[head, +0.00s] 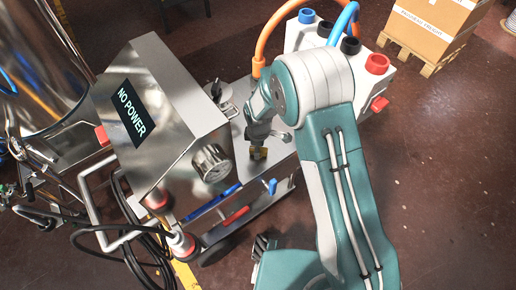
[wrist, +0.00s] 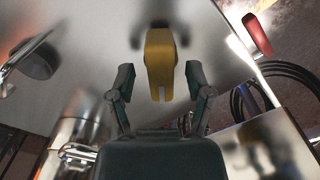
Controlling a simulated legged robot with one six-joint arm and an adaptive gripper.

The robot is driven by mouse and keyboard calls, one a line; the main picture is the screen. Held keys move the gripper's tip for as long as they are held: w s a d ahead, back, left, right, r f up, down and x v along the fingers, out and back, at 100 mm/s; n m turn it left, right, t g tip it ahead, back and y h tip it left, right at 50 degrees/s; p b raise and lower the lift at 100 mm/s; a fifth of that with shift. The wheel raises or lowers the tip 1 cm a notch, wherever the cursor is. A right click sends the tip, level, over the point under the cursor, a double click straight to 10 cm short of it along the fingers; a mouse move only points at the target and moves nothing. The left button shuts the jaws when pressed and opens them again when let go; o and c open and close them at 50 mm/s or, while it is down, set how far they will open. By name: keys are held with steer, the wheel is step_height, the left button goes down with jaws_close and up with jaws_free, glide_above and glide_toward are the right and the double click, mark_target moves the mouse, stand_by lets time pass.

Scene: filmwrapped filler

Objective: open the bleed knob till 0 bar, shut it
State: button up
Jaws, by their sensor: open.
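A yellow knob-like part, probably the bleed knob (wrist: 159,62), stands between my finger tips in the wrist view, with a gap on each side. In the head view a small brass-yellow part (head: 258,154) sits on the machine's metal deck just under my gripper (head: 268,135). My gripper is open in the wrist view (wrist: 159,75), its two dark fingers spread apart and holding nothing.
The steel cabinet (head: 165,115) has a screen (head: 132,113) reading "NO POWER". Behind my arm is a white unit with blue, black and red caps (head: 377,63) and an orange hose (head: 262,45). Black cables (head: 95,237) hang at the lower left. Open floor (head: 450,190) lies right.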

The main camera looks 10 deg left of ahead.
steer(key=shift+f, duration=0.25)
steer(key=shift+c, duration=0.3)
jaws_close()
